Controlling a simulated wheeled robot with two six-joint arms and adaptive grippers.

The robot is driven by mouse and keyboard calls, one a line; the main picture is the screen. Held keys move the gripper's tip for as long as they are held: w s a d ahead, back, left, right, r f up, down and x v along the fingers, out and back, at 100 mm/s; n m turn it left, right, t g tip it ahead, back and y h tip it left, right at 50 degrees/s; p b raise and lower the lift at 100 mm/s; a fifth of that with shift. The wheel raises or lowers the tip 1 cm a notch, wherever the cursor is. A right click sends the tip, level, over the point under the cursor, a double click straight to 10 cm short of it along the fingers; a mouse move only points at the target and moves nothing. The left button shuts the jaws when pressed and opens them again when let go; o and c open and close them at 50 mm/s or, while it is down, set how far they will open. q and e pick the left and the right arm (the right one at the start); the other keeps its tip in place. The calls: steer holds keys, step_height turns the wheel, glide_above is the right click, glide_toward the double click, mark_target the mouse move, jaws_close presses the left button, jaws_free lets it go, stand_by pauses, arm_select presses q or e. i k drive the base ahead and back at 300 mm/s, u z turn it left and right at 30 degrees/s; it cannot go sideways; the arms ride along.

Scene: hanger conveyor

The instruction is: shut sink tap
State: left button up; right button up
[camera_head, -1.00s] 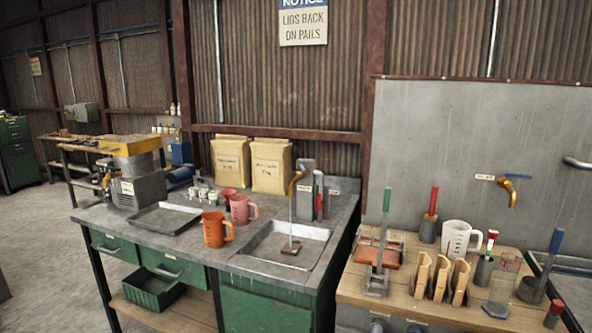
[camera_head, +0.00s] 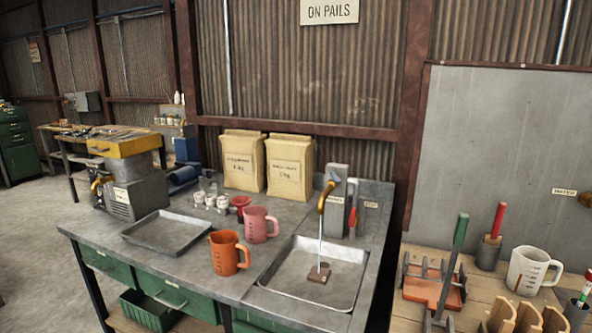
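A thin pale stream of water (camera_head: 321,240) runs down from the spout. The sink basin (camera_head: 345,272) is a shallow metal tray set in the bench top. A small brown block (camera_head: 318,273) lies in it under the stream. Neither of my grippers is in view.
An orange jug (camera_head: 226,253) and a pink jug (camera_head: 259,225) stand left of the sink. Two paper sacks (camera_head: 290,166) stand behind. A metal tray (camera_head: 165,232) lies on the left of the bench. A wooden table (camera_head: 405,310) with tools and a white jug (camera_head: 527,270) is at right.

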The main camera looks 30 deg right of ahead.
mark_target(334, 176)
steer(key=z, duration=0.25)
steer(key=i, duration=0.9)
steer(key=z, duration=0.45)
